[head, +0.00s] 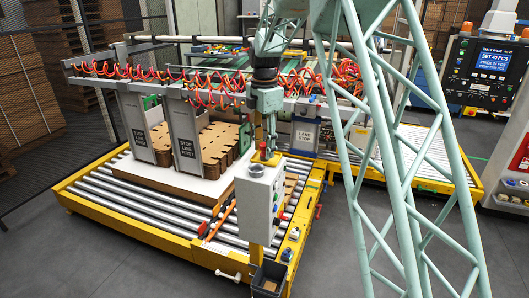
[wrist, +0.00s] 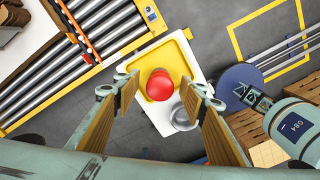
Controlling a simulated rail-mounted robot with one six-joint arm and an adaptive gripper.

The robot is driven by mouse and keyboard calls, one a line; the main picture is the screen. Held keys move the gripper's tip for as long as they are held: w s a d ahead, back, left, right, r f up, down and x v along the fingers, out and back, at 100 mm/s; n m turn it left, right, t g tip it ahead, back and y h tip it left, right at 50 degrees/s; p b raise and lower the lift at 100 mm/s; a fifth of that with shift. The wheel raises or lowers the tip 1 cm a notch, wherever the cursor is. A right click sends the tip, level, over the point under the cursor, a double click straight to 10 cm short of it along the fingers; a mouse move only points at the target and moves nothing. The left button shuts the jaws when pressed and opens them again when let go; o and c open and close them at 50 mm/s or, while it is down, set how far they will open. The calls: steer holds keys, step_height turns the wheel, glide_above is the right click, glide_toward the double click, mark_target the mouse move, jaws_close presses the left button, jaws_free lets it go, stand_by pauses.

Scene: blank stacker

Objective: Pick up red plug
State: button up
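The red plug (wrist: 160,85) shows as a round red top in the wrist view, over a yellow tray (wrist: 131,108) on a white box top. My gripper (wrist: 160,98) is open, with its two tan-padded fingers apart on the left and right of the plug in the picture. I see a gap on each side, and no finger touches the plug. In the head view my gripper (head: 265,143) hangs pointing down just above the white control box (head: 258,205). The plug's lower part is hidden beneath its round top.
A grey round cup (wrist: 183,117) sits beside the yellow tray. A yellow-framed roller conveyor (head: 130,205) carries stacks of brown blanks (head: 215,145). Red coiled hoses (head: 205,82) hang along a rail behind. A dark bin (head: 268,279) stands below the control box. Grey floor lies open in front.

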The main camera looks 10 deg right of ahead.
mark_target(264, 143)
steer(key=c, duration=1)
steer(key=shift+o, duration=0.2)
steer(key=shift+r, duration=0.15)
steer(key=shift+r, duration=1.65)
steer(key=s+d+b, duration=0.1)
steer(key=s+d, duration=0.1)
steer(key=s, duration=0.5)
steer(key=s+d+r+b, duration=0.1)
steer(key=s+d, duration=0.1)
steer(key=s, duration=0.6)
steer(key=shift+s+r, duration=0.2)
steer(key=shift+r, duration=0.1)
